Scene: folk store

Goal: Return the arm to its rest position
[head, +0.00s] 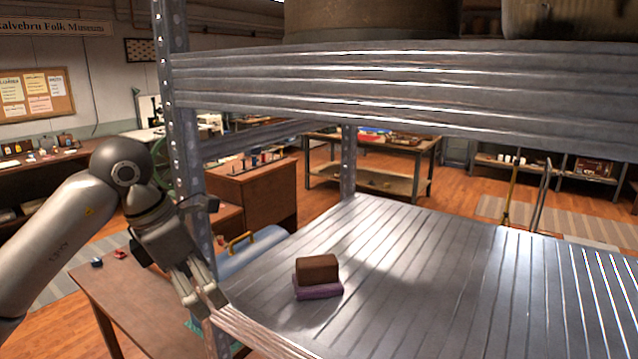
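My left arm comes in from the left, and its gripper (205,300) points downward beside the front left corner of the metal shelf (430,290). Its fingers look close together, but I cannot tell whether they are fully shut. I see nothing held between them. On the shelf, to the right of the gripper and apart from it, a brown block (317,268) rests on a purple block (319,290). My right gripper is not in view.
A perforated metal post (176,90) stands right beside my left arm. An upper shelf (400,85) spans overhead. A wooden table (140,300) is below left, with a blue object with a yellow handle (245,250) nearby. The lower shelf is clear right of the blocks.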

